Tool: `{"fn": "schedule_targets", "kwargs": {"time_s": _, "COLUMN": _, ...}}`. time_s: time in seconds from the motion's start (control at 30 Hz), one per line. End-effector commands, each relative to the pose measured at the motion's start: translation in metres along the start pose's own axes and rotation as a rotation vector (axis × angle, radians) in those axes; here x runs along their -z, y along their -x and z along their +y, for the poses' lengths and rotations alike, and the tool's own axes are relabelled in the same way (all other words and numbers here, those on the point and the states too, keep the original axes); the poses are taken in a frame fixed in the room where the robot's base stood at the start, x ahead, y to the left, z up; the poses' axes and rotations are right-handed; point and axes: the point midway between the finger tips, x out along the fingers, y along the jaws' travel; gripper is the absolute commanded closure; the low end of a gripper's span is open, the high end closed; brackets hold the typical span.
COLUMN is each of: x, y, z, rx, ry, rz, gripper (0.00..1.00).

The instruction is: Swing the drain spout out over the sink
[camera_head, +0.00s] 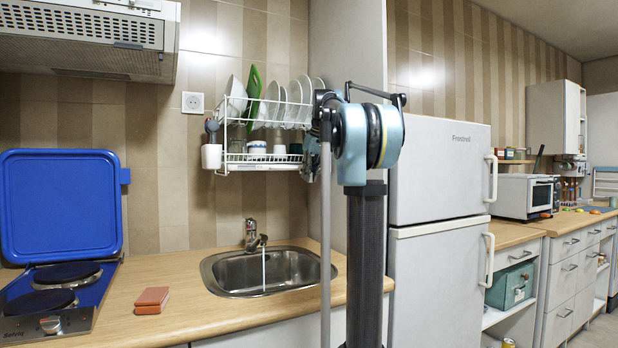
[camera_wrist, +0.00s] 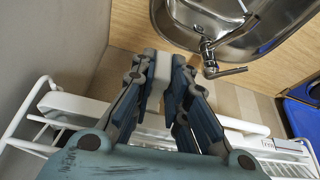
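The dish rack (camera_head: 262,160) hangs on the wall left of my arm, with a white drip tray along its bottom; the tray (camera_wrist: 75,106) also crosses the wrist view. My gripper (camera_wrist: 164,66) is at the tray, its fingers some way apart. A pale piece, which looks like the drain spout (camera_wrist: 164,76), shows between the finger pads. I cannot tell whether the pads press on it. In the head view my gripper (camera_head: 312,165) is at the rack's right end, mostly hidden by my wrist. The sink (camera_head: 268,271) is below the rack; it also shows in the wrist view (camera_wrist: 222,45).
The faucet (camera_head: 254,237) stands behind the sink, with a thin stream below it. Plates and cups fill the rack. A reddish sponge (camera_head: 152,300) lies on the counter. The blue hob lid (camera_head: 60,205) stands raised at left. The fridge (camera_head: 440,170) is at right.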

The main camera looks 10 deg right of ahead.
Motion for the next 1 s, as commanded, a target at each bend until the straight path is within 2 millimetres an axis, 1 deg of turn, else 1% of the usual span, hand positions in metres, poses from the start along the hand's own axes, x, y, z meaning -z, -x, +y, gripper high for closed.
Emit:
{"fn": "schedule_targets", "kwargs": {"time_s": 0.4, "x": 0.0003, "y": 0.0001, "z": -0.0072, "rx": -0.048, "ry": -0.117, "rz": 0.001, "gripper": 1.0}}
{"fn": "schedule_targets", "kwargs": {"time_s": 0.67, "x": 0.0004, "y": 0.0001, "z": -0.0071, "rx": -0.05, "ry": -0.12, "rz": 0.001, "gripper": 1.0}}
{"fn": "schedule_targets", "kwargs": {"time_s": 0.7, "x": 0.0004, "y": 0.0001, "z": -0.0071, "rx": -0.05, "ry": -0.12, "rz": 0.001, "gripper": 0.83}}
{"fn": "schedule_targets", "kwargs": {"time_s": 0.73, "x": 0.0004, "y": 0.0001, "z": -0.0072, "rx": -0.049, "ry": -0.12, "rz": 0.001, "gripper": 0.77}}
{"fn": "schedule_targets", "kwargs": {"time_s": 1.0, "x": 0.0004, "y": 0.0, "z": -0.007, "rx": -0.05, "ry": -0.12, "rz": 0.0, "gripper": 0.77}}
